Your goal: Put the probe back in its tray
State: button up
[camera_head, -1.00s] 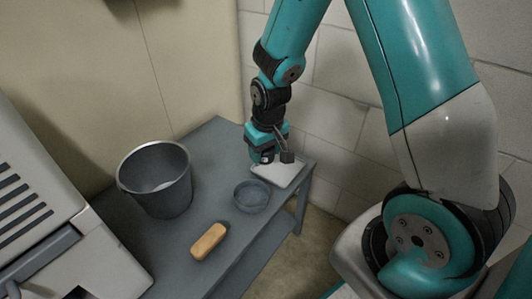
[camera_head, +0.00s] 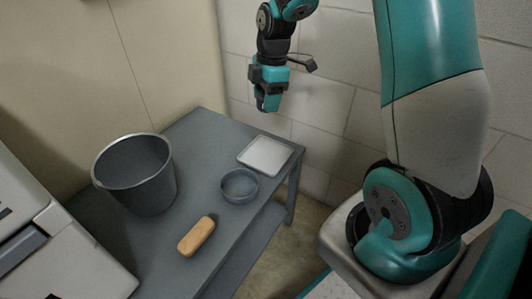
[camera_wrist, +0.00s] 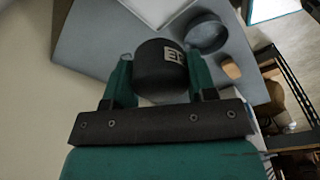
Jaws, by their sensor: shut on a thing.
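My gripper (camera_head: 267,102) is raised above the far end of the grey bench, with clear air below it. In the wrist view its two green fingers (camera_wrist: 160,85) are shut on a black, rounded thing with a pale lettered label, which I take to be the probe (camera_wrist: 158,68). In the head view the probe is hard to make out between the fingers. The white, shallow tray (camera_head: 265,155) lies flat on the bench's far right corner and looks empty. Its edge also shows at the top of the wrist view (camera_wrist: 155,8).
A round grey dish (camera_head: 239,186) stands just in front of the tray. An orange-brown block (camera_head: 196,236) lies nearer on the bench (camera_head: 225,225). A tall grey bucket (camera_head: 135,175) stands at the left. A block wall (camera_head: 325,105) is behind the gripper.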

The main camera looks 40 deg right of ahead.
aim_at(265, 156)
notch_tip(265, 156, down, 16)
jog(key=b, duration=0.6)
jog(key=shift+f, duration=0.15)
jog(key=shift+f, duration=0.2)
jog(key=o, duration=1)
jog(key=shift+r, duration=0.1)
notch_tip(265, 156, up, 12)
jog(key=d+p, duration=0.1)
jog(key=p, duration=0.5)
jog(key=s+a+r+m+y, duration=0.1)
jog(key=s+a+r+m, duration=0.1)
jog(key=s+a+r, duration=0.4)
jog(key=s+a+r+m, duration=0.2)
jog(key=a+r, duration=0.1)
jog(key=a, duration=0.5)
jog(key=s+a+r+m+y, duration=0.1)
jog(key=s+a+r+m, duration=0.1)
jog(key=s+a, duration=0.2)
jog(key=s+a+r+m, duration=0.2)
jog(key=s+a, duration=0.3)
jog(key=s, duration=0.5)
jog(key=shift+s+a+r+y, duration=0.2)
jog(key=shift+s+r+y, duration=0.05)
jog(key=shift+r+y, duration=0.2)
